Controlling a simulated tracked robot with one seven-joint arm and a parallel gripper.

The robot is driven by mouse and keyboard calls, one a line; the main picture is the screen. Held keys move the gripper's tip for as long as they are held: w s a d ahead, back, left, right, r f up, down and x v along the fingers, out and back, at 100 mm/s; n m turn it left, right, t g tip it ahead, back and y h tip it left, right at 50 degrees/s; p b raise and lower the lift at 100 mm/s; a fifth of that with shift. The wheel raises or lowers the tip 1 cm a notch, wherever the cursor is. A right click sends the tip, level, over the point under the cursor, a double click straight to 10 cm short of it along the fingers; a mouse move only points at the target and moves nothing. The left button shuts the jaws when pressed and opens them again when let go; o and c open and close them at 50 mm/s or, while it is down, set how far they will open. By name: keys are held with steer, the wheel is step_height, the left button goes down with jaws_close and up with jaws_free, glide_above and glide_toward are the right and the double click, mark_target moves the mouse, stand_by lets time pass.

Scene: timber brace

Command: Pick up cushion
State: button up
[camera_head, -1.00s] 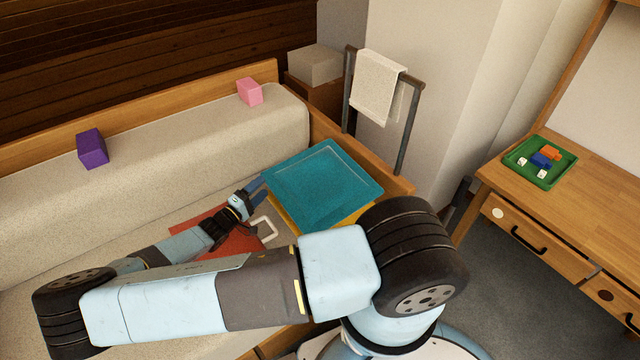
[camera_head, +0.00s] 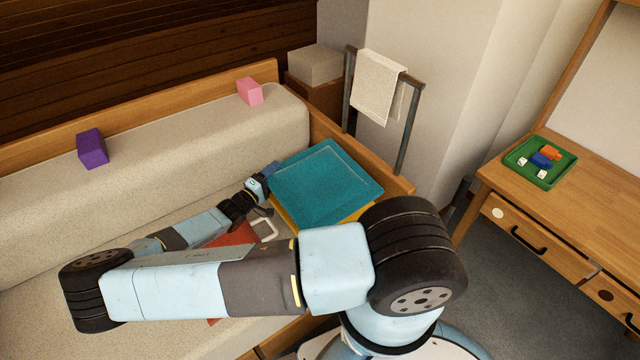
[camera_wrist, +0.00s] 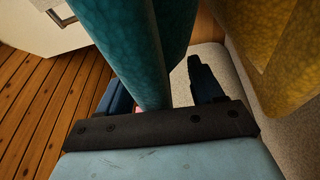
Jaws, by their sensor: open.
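A teal square cushion (camera_head: 326,184) lies on the seat at the corner of the bench, on top of a yellow cushion (camera_head: 361,211). My gripper (camera_head: 269,170) is at the teal cushion's left corner in the head view. In the wrist view, the edge of the teal cushion (camera_wrist: 148,50) lies between the two open fingers of my gripper (camera_wrist: 160,90). The yellow cushion (camera_wrist: 288,55) shows to the right, apart from the teal one there. I cannot tell whether the fingers touch the cushion.
A red item (camera_head: 236,238) with a pale handle (camera_head: 265,229) lies under my arm, partly hidden. Purple (camera_head: 92,148) and pink (camera_head: 249,92) blocks sit on the backrest. A wooden end panel (camera_head: 352,150) and towel rack (camera_head: 404,130) stand behind the cushions.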

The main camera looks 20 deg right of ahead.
jaws_close()
stand_by(0.5)
step_height(320, 180, up, 38)
stand_by(0.9)
step_height(320, 180, up, 7)
step_height(320, 180, down, 7)
stand_by(1.1)
